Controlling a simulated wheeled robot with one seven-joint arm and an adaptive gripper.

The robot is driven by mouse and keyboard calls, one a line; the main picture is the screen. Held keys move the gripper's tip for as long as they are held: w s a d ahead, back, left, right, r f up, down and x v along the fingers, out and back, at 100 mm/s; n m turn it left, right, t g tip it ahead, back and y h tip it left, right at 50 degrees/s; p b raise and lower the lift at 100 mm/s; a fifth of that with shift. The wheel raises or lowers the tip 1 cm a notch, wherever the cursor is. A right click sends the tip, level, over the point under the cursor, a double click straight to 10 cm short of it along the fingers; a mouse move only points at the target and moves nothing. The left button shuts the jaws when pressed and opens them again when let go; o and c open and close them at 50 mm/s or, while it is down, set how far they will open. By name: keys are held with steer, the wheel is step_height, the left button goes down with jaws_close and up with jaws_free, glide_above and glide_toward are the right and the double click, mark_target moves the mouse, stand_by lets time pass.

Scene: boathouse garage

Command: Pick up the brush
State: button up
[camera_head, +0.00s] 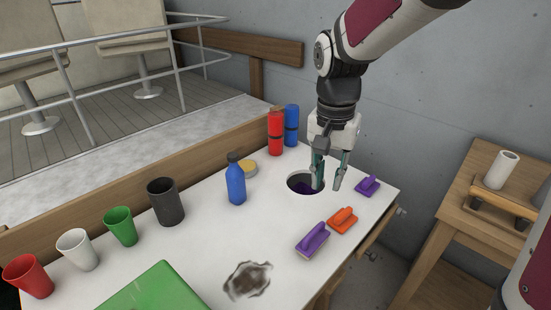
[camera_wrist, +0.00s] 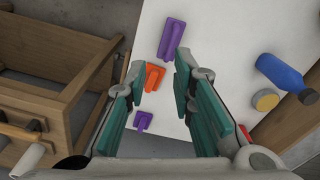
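Three block-shaped brushes with top handles lie on the white table (camera_head: 205,215). One purple brush (camera_head: 312,240) is nearest, an orange brush (camera_head: 342,220) is beside it, and a smaller-looking purple brush (camera_head: 367,186) lies near the table's right corner. In the wrist view the near purple brush (camera_wrist: 172,40), the orange brush (camera_wrist: 154,77) and the other purple brush (camera_wrist: 143,121) form a line. My gripper (camera_head: 327,186) is open and empty, pointing down above the table, left of the far purple brush. It also shows in the wrist view (camera_wrist: 158,68).
A dark round opening (camera_head: 299,184) is beside my gripper, with something purple inside. A blue bottle (camera_head: 236,184), red cylinder (camera_head: 275,134) and blue cylinder (camera_head: 291,125) stand behind. Several cups (camera_head: 165,203) line the left. A wooden stand (camera_head: 452,205) is at right.

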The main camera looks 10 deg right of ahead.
steer(key=w+f+m+g+h+b, duration=0.1)
steer(key=w+f+m+g, duration=0.15)
steer(key=w+f, duration=0.65)
glide_toward(314, 229)
steer(key=shift+m+t, duration=0.25)
steer(key=shift+m, duration=0.1)
steer(key=f, duration=0.1)
steer(key=s+f, duration=0.1)
steer(key=f, duration=0.3)
steer(key=shift+s+d, duration=0.25)
steer(key=shift+s, duration=0.05)
steer(key=shift+s+d+f, duration=0.15)
steer(key=shift+f, duration=0.75)
steer(key=shift+s+d+f, duration=0.1)
steer(key=shift+f, duration=0.85)
steer(key=shift+s+d+f, duration=0.15)
steer(key=shift+f, duration=0.75)
steer(key=shift+c, duration=0.3)
jaws_close()
